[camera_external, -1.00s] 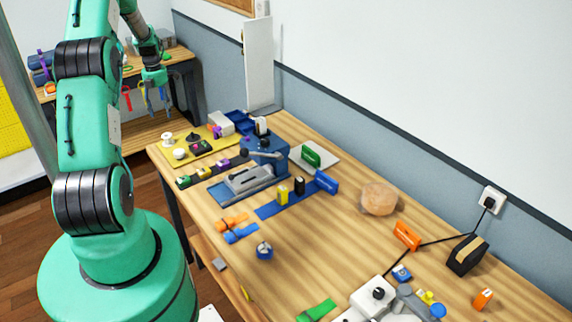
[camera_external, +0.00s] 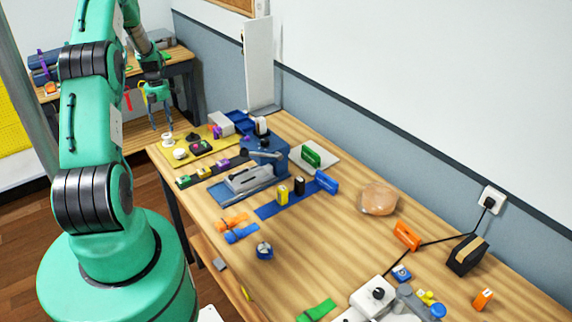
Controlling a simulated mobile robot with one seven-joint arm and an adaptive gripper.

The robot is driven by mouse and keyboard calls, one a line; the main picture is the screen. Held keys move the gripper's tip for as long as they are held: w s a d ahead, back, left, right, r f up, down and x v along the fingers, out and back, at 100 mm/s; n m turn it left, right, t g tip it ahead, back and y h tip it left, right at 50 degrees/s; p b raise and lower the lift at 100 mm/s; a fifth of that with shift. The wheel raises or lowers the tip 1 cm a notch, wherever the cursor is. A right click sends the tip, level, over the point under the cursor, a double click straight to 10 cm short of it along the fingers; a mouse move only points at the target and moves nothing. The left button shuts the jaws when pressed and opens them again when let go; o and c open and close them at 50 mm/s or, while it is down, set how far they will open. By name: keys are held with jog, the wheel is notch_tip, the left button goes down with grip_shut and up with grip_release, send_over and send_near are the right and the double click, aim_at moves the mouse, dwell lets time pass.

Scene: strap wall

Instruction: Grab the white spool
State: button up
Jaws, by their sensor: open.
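The white spool (camera_external: 167,138) stands upright at the far left corner of the yellow mat (camera_external: 213,151) on the wooden table. My gripper (camera_external: 161,121) is open and points down. Its fingertips are close to the top of the spool in the picture. Whether they are above it or beside it, and whether they touch it, I cannot tell at this size. A second small white round thing (camera_external: 180,154) lies on the mat in front of the spool.
A dark knob-shaped thing (camera_external: 193,137) and a dark box (camera_external: 201,147) sit on the mat to the right. A grey-white box (camera_external: 221,123) and a blue tray (camera_external: 236,118) stand behind. Another bench (camera_external: 183,54) stands beyond the table.

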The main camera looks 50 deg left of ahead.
aim_at(167, 135)
jog(key=shift+f, duration=1.1)
jog(key=shift+f+p, duration=0.45)
jog(key=shift+f, duration=2.2)
jog(key=c, duration=1.2)
jog(key=shift+a+r, duration=0.1)
jog(key=shift+r, duration=0.1)
